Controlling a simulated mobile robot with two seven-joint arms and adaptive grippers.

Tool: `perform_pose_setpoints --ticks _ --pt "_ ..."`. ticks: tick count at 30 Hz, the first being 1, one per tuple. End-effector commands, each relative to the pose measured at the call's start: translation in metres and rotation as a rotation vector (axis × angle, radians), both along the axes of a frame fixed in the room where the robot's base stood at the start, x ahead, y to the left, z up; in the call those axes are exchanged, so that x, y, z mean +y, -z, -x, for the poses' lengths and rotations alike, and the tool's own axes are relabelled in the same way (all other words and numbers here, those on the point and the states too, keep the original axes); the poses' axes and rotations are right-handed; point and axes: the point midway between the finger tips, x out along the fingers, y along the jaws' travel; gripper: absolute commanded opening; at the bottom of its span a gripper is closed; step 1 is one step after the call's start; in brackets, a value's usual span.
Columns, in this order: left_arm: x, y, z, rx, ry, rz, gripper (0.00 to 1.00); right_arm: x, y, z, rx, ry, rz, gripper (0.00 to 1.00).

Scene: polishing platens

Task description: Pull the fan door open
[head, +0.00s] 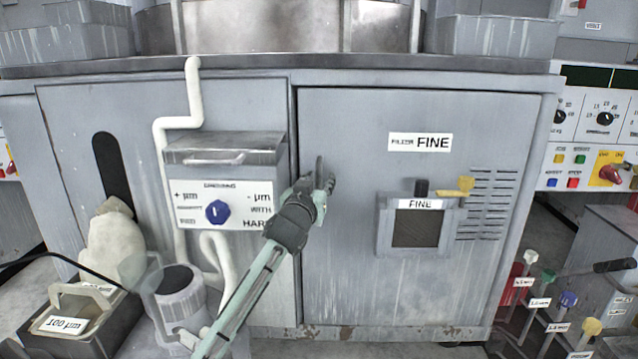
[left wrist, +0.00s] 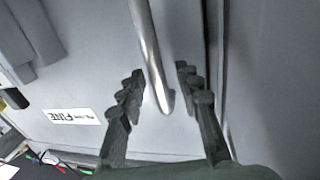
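The fan door (head: 400,250) is a grey panel labelled "FILTER FINE" (head: 420,142) and looks shut in its frame. Its metal bar handle (head: 319,166) is near the left edge of the door. My left gripper (head: 325,182) is at the handle. In the left wrist view the handle (left wrist: 150,50) runs between the two fingers of the open gripper (left wrist: 159,75), with gaps on both sides. The label (left wrist: 75,116) also shows there, upside down. My right gripper is not in view.
A control box (head: 225,190) with a blue knob sticks out left of the door. A small "FINE" window frame (head: 416,226) with a yellow latch is on the door. A grey canister (head: 180,290) and tray (head: 70,325) stand lower left; coloured levers (head: 550,310) stand lower right.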

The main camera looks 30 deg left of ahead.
Motion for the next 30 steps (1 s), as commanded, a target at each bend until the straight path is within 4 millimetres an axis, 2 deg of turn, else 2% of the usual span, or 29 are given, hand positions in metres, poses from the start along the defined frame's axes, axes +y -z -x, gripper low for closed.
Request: perform_pose_setpoints --ticks 5,12,14,30 --pt "-0.0002 0.0001 0.0 0.0 0.0 0.0 0.34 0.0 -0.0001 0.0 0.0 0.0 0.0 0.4" --pt "-0.0003 0.0002 0.0002 0.0 0.001 0.0 0.05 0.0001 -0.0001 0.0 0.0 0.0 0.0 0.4" --pt "-0.0003 0.0003 0.0002 0.001 0.001 0.0 0.0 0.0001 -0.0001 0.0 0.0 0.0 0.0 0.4" --pt "-0.0026 0.0005 0.0012 0.0 -0.001 0.001 0.0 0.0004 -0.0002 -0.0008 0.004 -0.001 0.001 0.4"
